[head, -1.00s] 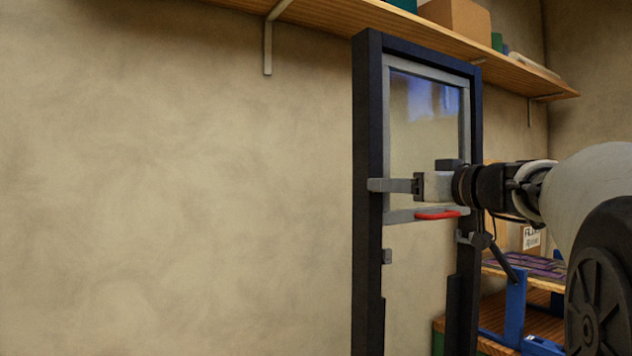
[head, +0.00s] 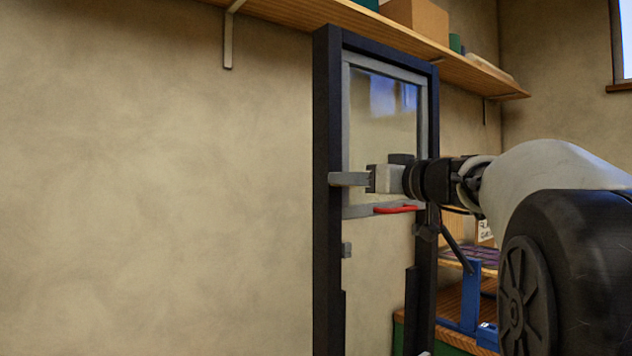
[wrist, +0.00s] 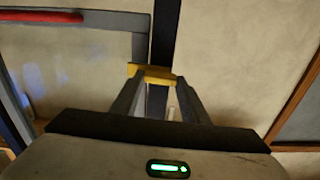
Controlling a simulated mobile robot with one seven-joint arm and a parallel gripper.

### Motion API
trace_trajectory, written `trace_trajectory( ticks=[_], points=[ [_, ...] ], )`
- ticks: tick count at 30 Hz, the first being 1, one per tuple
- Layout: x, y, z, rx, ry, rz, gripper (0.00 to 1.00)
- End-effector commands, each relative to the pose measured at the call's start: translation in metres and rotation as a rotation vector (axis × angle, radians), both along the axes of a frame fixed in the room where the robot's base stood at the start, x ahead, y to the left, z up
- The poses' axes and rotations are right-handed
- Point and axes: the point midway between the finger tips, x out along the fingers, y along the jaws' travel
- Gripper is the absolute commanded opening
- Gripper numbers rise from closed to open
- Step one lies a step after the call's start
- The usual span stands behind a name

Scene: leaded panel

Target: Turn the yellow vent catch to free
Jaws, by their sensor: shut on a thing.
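The yellow vent catch (wrist: 150,71) shows in the wrist view as a short yellow piece on the dark upright of the frame. My gripper (wrist: 153,80) has its two grey fingers closed on it, one on each side. In the head view my gripper (head: 335,180) reaches leftward across the panel to the left post of the dark frame (head: 328,120). The catch is hidden there by the fingers, and its turn angle is hard to tell.
The glazed panel (head: 384,120) sits in the frame, with a red handle (head: 396,208) on its lower rail, just below my gripper. A wooden shelf (head: 300,14) with boxes runs above. A blue stand (head: 472,298) is at lower right. The wall left of the frame is bare.

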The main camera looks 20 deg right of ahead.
Motion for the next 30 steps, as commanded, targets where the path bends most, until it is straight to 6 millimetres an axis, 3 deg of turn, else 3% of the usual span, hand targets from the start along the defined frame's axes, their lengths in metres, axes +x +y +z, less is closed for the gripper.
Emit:
trace_trajectory(
  ticks=[8,30],
  points=[
    [0.0005,0.0000,-0.0036,0.164,0.067,0.001,0.18],
    [0.0014,-0.0027,-0.0022,0.812,0.335,0.001,0.18]
  ],
)
